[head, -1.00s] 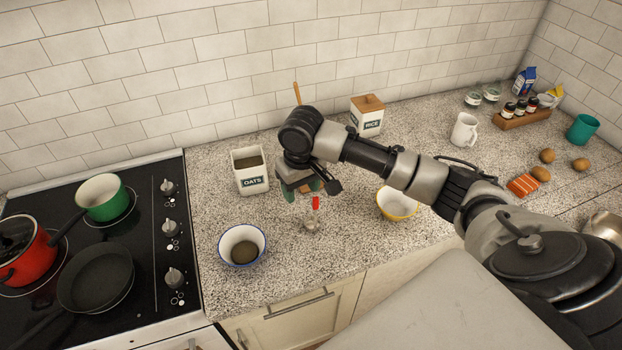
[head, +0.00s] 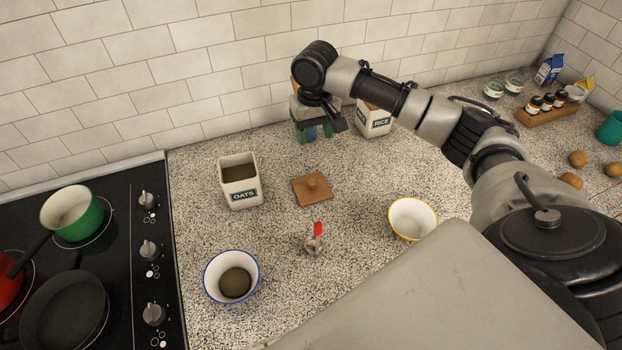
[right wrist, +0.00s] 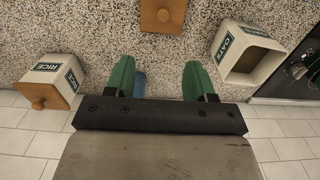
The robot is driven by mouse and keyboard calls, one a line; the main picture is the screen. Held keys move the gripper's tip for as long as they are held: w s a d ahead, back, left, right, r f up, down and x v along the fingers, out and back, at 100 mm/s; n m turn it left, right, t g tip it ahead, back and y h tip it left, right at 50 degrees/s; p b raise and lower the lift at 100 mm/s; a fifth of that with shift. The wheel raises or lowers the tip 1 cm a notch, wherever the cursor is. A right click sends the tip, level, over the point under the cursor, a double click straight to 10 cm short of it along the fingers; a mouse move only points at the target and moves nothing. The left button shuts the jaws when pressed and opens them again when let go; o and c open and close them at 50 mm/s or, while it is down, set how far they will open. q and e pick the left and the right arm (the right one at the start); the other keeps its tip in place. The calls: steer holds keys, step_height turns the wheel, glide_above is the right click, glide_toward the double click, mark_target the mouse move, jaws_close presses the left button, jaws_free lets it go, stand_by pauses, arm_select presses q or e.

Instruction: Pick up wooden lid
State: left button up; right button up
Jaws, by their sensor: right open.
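A square wooden lid (head: 312,189) with a round knob lies flat on the speckled counter, right of the open OATS canister (head: 239,182). The lid also shows at the top edge of the right wrist view (right wrist: 163,14), partly cut off. My right gripper (head: 318,131) is open, with green fingers, near the tiled wall behind the lid and apart from it. In the right wrist view its fingers (right wrist: 160,82) are spread, and the lid is beyond their tips. My left gripper is not in view.
The RICE canister (head: 374,121), with a wooden lid on, stands close right of my gripper. A small blue object (right wrist: 140,85) shows by the fingers, partly hidden. In front are a blue-rimmed bowl (head: 213,279), a red-handled tool (head: 317,240) and a yellow-rimmed bowl (head: 400,213).

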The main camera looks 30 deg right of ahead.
step_height(320, 180, down, 5)
steer(key=b, duration=0.5)
glide_above(312, 181)
steer(key=f, duration=0.5)
steer(key=shift+s+d+f, duration=0.15)
steer(key=shift+d+f, duration=0.05)
steer(key=shift+f, duration=0.7)
steer(key=shift+f+p, duration=0.35)
steer(key=f, duration=0.2)
steer(key=f+p, duration=0.1)
steer(key=shift+a+f, duration=0.3)
steer(key=shift+f, duration=0.45)
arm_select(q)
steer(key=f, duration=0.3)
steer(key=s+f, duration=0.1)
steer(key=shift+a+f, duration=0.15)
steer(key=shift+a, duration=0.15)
arm_select(e)
steer(key=c, duration=1)
